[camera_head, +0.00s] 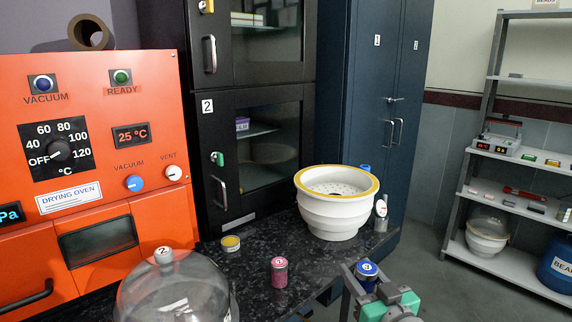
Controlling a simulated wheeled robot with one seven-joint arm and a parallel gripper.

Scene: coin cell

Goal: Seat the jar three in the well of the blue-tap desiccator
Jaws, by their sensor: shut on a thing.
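Jar three (367,269), with a blue lid marked 3 and a dark blue body, is at the bottom right of the head view. My gripper (369,280) is shut on it and holds it upright near the bench's front edge. The desiccator base (330,212) is a white ribbed bowl with a yellow rim and a pale plate with holes inside. It stands open on the bench, up and left of the jar. A small blue part (365,168) shows behind its rim, and I cannot tell if it is its tap. The jar is apart from the bowl.
A pink jar (279,272) and a low yellow-topped item (231,243) stand on the dark speckled bench (250,268). A clear dome (172,294) with a knob marked 2 is in front left. A small white-and-grey item (381,210) stands right of the bowl. An orange oven (95,135) is left.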

